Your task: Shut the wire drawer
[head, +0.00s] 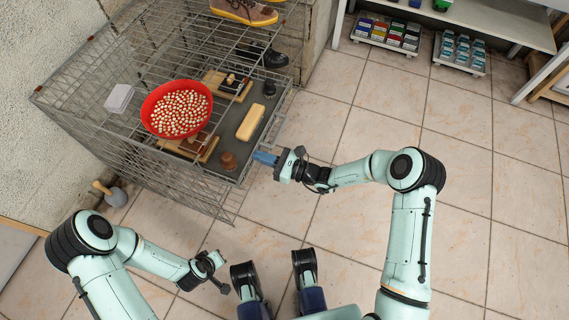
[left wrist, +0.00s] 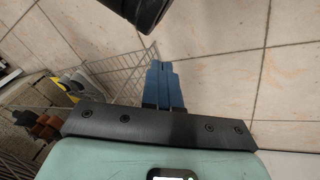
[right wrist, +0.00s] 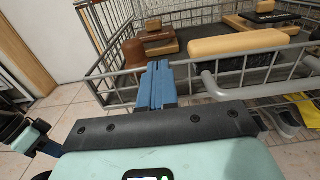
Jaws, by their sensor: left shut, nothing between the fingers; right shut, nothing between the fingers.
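The wire drawer (head: 239,176) stands out from the wire rack, with a grey floor and wire walls. It holds a tan block, wooden brushes and small brown pieces. My right gripper (head: 264,158) is shut and empty, its blue fingertips at the drawer's near right wire wall. In the right wrist view its fingers (right wrist: 157,86) overlap the wire front (right wrist: 125,92), beside a curved grey handle bar (right wrist: 250,91). I cannot tell whether they touch. My left gripper (left wrist: 163,87) is shut and empty, low over the floor, apart from the drawer.
Tiled floor (head: 345,225) is clear on the right.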

